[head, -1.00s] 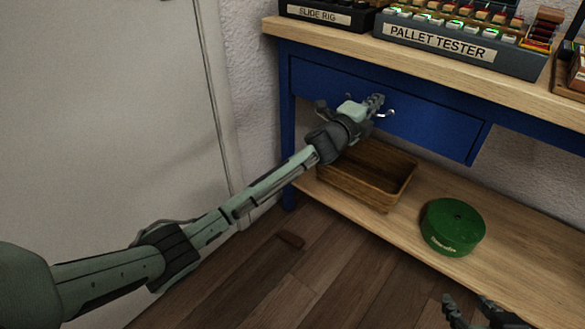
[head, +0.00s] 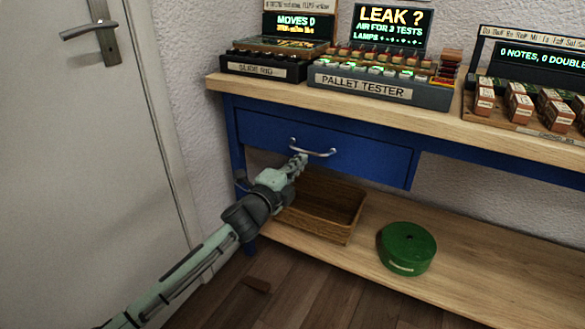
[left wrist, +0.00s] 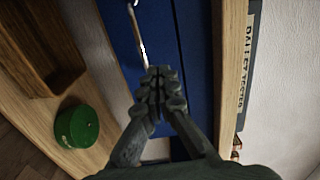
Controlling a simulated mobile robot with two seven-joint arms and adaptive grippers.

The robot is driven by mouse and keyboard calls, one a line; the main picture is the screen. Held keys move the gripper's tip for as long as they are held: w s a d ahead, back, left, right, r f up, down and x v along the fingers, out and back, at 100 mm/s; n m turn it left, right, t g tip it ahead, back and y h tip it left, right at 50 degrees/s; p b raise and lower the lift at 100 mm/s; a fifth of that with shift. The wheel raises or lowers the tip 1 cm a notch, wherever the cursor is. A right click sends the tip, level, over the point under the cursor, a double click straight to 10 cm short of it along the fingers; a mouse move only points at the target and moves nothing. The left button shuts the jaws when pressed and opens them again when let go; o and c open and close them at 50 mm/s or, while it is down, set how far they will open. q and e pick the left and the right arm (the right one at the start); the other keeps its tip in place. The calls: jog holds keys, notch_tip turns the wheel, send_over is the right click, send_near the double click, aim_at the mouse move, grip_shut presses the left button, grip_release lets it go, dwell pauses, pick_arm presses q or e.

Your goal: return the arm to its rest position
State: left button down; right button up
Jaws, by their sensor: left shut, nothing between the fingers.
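My left arm reaches in from the lower left in the head view. My left gripper (head: 299,163) is shut and empty, just below the metal handle (head: 318,153) of the blue drawer (head: 350,155). In the left wrist view the shut fingers (left wrist: 160,75) point at the drawer front, close to the handle (left wrist: 138,35); whether they touch it I cannot tell. The drawer front looks flush with the workbench. My right gripper is out of view.
The bench top holds the slide rig (head: 262,68), the pallet tester (head: 380,88) and a rack of small boxes (head: 520,108). A door (head: 70,150) is at left.

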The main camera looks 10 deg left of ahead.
pick_arm(q)
jog(key=s+a+f+n+g+y+p, duration=0.1)
jog(key=s+a+f+n+g+y, duration=0.2)
jog(key=s+a+f+n, duration=0.4)
jog(key=s+a+f+n+g+y+p, duration=0.25)
jog(key=s+a+f+n, duration=0.2)
jog(key=s+f, duration=0.45)
jog(key=s+a+f+n+g, duration=0.2)
jog(key=s+f+n, duration=0.1)
jog(key=s, duration=0.5)
jog(key=s+a+f+n+g+y+p, duration=0.1)
jog(key=s+a+f+n+g, duration=0.1)
jog(key=s, duration=0.7)
jog(key=s+a+f+n+g+y, duration=0.1)
jog(key=s+a+f+n+g, duration=0.2)
jog(key=s, duration=0.5)
notch_tip(320, 180, down, 2)
jog(key=shift+s+f+n+g, duration=0.15)
jog(key=shift+s+n+g, duration=0.25)
jog(key=shift+g, duration=0.35)
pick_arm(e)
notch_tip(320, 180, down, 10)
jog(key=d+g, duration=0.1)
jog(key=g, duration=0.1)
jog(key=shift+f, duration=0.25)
